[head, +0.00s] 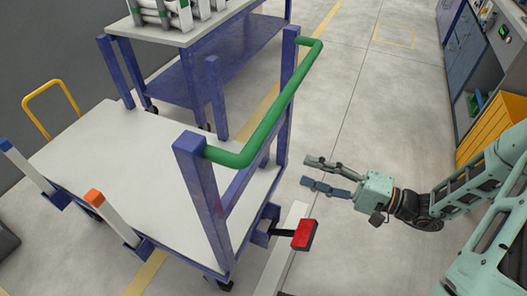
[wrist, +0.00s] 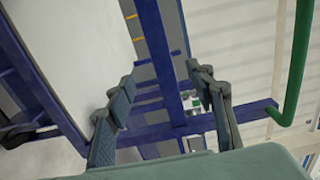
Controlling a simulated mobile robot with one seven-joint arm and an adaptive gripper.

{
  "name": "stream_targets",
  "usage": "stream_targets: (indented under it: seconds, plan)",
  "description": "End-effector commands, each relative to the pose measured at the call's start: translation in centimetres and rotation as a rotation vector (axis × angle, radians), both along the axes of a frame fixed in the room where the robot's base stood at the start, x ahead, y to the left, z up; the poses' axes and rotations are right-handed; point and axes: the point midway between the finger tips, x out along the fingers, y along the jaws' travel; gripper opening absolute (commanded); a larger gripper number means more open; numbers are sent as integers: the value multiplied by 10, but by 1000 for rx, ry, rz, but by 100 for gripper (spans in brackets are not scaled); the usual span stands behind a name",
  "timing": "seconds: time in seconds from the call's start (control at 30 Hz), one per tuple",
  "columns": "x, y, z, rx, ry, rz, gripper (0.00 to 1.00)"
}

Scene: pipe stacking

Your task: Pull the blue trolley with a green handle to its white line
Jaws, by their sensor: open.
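The blue trolley (head: 205,195) has a pale flat deck and upright posts at its near end. Its green handle (head: 268,122) spans between two blue posts; it also shows at the right edge of the wrist view (wrist: 297,65). My gripper (head: 308,171) is open and empty, to the right of the handle and apart from it in the head view. In the wrist view its two fingers (wrist: 168,85) stand apart, with blue trolley frame bars beyond them. The white line (head: 280,252) lies on the floor beside the trolley's right end, partly hidden by a red pedal (head: 304,234).
A second blue trolley (head: 195,38) carrying white pipes stands behind. A yellow hoop handle (head: 50,90) is at the left. Yellow floor lines (head: 150,272) run past the trolleys. Cabinets (head: 465,50) line the right side. The floor between them is clear.

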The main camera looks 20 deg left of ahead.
Motion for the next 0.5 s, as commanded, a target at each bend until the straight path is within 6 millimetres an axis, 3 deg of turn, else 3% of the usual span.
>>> stream_targets:
  seconds: [0.5]
  plan:
    - [7, 117, -3, -4, -2, 7, 49]
